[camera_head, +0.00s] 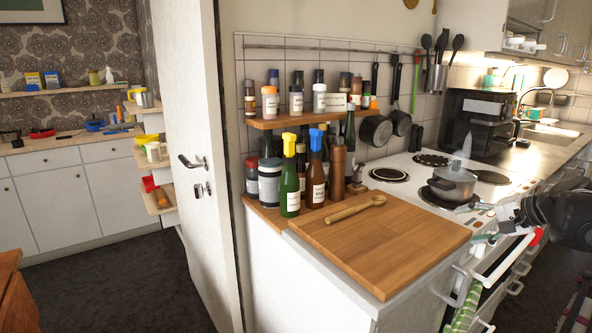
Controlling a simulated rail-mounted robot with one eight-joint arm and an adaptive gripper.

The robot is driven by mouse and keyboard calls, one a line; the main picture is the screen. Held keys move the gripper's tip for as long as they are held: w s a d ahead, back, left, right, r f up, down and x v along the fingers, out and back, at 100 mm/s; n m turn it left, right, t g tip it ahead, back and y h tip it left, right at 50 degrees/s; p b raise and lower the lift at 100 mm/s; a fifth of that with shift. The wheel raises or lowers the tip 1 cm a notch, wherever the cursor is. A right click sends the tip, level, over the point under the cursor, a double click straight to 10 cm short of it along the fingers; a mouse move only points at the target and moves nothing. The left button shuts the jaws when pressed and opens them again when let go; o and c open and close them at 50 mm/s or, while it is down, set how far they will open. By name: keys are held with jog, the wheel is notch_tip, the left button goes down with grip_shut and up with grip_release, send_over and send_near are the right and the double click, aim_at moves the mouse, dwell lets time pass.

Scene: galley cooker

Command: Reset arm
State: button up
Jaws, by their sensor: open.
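My gripper (488,222) is at the right, at the front edge of the white cooker (410,178). Its black arm comes in from the right edge of the view. Its fingers point left and stand apart, open, with nothing seen between them. A small pot (452,187) with a pale, pointed thing above it stands on the cooker, behind the gripper. The far side of the gripper and part of the cooker front are hidden by the arm.
Oven handles (510,255) and a green striped towel (465,310) are below the gripper. An open door (185,110) stands left.

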jog(key=s+a+r, duration=0.1)
jog(key=s+a, duration=0.1)
jog(key=a, duration=0.2)
jog(key=s+a+r+n+g+h+p, duration=0.1)
jog(key=s+a, duration=0.1)
jog(key=a, duration=0.2)
jog(key=s+a+r+n+p, duration=0.1)
jog(key=s+a, duration=0.1)
jog(key=a, duration=0.2)
jog(key=shift+s+r, duration=0.25)
jog(key=shift+r, duration=0.05)
jog(key=s+a+n+h+p, duration=0.2)
jog(key=s+a+n, duration=0.2)
jog(key=s+a, duration=0.3)
jog(key=s+a+n+h+p, duration=0.1)
jog(key=s+a+n, duration=0.3)
jog(key=s, duration=1.1)
jog(key=shift+a+f+g+h+p, duration=0.35)
jog(key=shift+a+p, duration=0.5)
jog(key=shift+a, duration=1)
